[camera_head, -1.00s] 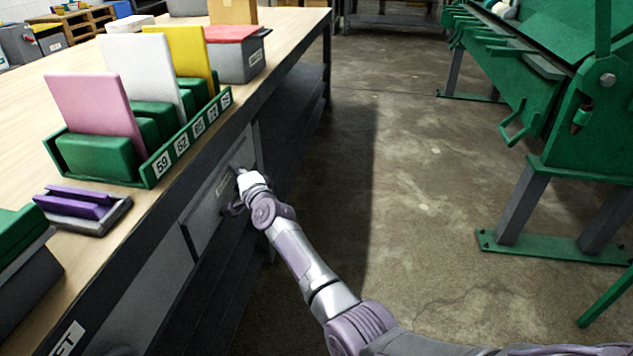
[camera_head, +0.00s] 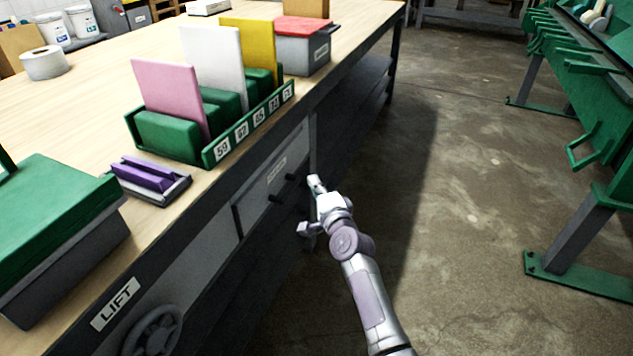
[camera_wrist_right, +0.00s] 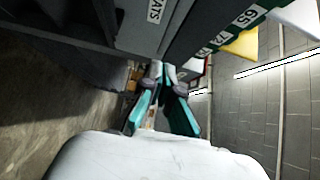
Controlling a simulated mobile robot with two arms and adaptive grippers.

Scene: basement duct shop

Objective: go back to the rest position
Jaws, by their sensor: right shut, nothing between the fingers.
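My right gripper (camera_head: 315,183) is shut and empty, out over the floor beside the workbench, just right of a grey drawer front (camera_head: 253,196). In the right wrist view its green-sided fingers (camera_wrist_right: 164,70) are together, with nothing between them. The drawer front has a small label and two dark handle posts (camera_head: 283,188); it looks flush with the bench. A gap seems to separate the gripper from the posts. My left gripper is out of view.
On the workbench (camera_head: 85,97) stand a green numbered rack (camera_head: 212,153) with pink, white and yellow cards, a purple block in a grey tray (camera_head: 178,192), and a red-topped grey box (camera_head: 303,53). A handwheel (camera_head: 153,333) juts out at the front. Concrete floor (camera_head: 465,190) is clear; green machinery stands right.

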